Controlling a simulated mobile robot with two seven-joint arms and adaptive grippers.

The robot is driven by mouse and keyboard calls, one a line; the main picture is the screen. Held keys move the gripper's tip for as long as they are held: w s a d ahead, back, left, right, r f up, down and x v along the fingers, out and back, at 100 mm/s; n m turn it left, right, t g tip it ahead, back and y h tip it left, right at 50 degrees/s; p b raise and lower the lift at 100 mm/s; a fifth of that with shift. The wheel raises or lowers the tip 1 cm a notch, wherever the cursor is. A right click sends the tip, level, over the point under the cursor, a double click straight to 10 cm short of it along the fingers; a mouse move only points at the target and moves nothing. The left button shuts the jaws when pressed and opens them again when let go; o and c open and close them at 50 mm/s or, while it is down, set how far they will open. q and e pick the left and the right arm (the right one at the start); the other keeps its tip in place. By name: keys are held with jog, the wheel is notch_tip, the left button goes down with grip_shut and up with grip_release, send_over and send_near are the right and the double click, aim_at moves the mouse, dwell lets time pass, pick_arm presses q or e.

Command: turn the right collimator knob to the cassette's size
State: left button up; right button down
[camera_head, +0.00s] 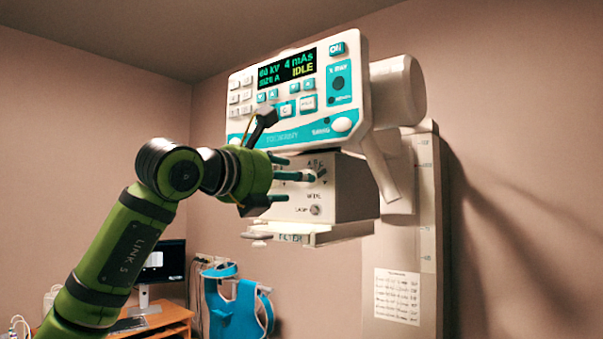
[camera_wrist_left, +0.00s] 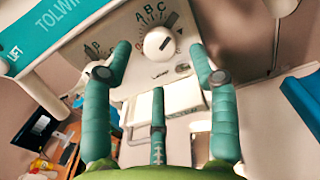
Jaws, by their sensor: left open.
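The right collimator knob (camera_wrist_left: 158,42) is a pale round dial in the left wrist view, with the letters A, B and C above it. Its pointer setting is too small to read surely. My left gripper (camera_head: 290,177) is open and empty before the collimator box (camera_head: 345,195). In the left wrist view its teal fingertips (camera_wrist_left: 160,58) stand either side of the right knob, apart from it. A second pale knob (camera_wrist_left: 102,74) is partly hidden behind the left finger. The console display (camera_head: 286,66) reads 60 kV, 4 mAs, SIZE A, IDLE. No cassette is clearly seen.
The control panel (camera_head: 290,130) overhangs the collimator box. A lamp button (camera_head: 315,210) and a pale tray (camera_head: 310,236) are below the knobs. The column (camera_head: 428,200) stands right. A desk (camera_head: 165,318) and blue apron (camera_head: 236,308) are at lower left.

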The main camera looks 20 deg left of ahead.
aim_at(303, 185)
pick_arm(q)
jog(key=p+x, duration=0.2)
jog(key=x, duration=0.2)
jog(key=shift+d, duration=0.1)
